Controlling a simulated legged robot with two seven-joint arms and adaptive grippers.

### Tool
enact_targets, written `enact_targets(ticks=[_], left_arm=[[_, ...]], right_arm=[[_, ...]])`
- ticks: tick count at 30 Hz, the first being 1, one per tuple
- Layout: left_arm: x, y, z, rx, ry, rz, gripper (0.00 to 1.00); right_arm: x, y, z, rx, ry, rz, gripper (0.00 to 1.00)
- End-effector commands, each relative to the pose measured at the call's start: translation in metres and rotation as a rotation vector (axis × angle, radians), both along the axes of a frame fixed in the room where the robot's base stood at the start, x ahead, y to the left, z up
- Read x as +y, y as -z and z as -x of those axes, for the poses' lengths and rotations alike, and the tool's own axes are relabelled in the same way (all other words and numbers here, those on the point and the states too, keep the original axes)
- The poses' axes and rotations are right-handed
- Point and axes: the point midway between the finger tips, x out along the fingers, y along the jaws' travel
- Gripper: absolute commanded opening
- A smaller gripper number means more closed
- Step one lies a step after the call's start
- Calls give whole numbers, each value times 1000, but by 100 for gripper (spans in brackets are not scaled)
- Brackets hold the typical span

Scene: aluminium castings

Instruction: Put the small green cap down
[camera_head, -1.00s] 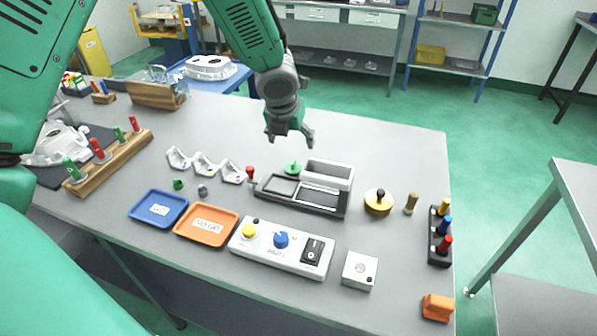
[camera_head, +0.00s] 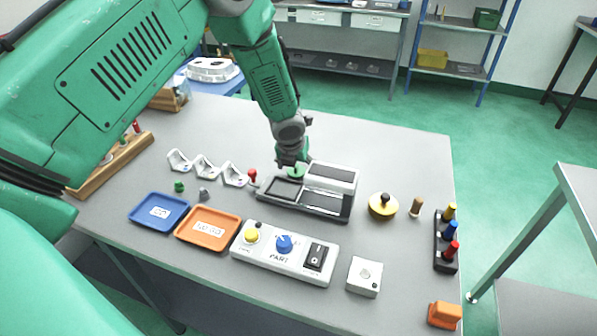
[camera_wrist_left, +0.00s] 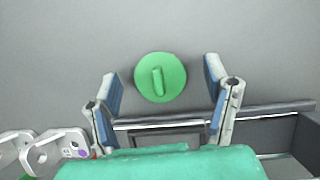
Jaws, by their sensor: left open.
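A round green cap (camera_wrist_left: 160,78) with a raised bar grip lies on the grey table behind the dark fixture. In the head view my left gripper partly covers this cap (camera_head: 295,172). My left gripper (camera_head: 292,160) is open and empty. In the left wrist view its two blue-padded fingers (camera_wrist_left: 163,90) stand apart, one on each side of the cap, with gaps to it. A smaller green piece (camera_head: 179,186) stands on the table behind the blue tray, well left of the gripper. My right gripper is not in view.
The dark fixture (camera_head: 317,205) with its grey block lies just in front of the round cap. A red knob (camera_head: 252,175) and white angled castings (camera_head: 206,167) are to the left. A blue tray (camera_head: 138,222), an orange tray (camera_head: 180,237) and a switch panel (camera_head: 265,262) are nearer.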

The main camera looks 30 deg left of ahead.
Motion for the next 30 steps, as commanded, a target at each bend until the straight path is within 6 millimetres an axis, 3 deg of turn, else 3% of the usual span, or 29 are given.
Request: enact_targets(ticks=[8, 12, 23, 26, 30], left_arm=[[-2, 2, -1, -1, -1, -2, 70], [-4, 1, -2, -2, -2, -4, 35], [-1, 1, -2, -2, -1, -1, 32], [0, -8, -2, -3, -1, 1, 32], [-1, -35, -3, -6, -3, 2, 32]], right_arm=[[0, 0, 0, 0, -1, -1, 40], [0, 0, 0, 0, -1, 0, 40], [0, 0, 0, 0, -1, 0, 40], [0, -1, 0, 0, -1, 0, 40], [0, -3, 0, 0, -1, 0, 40]])
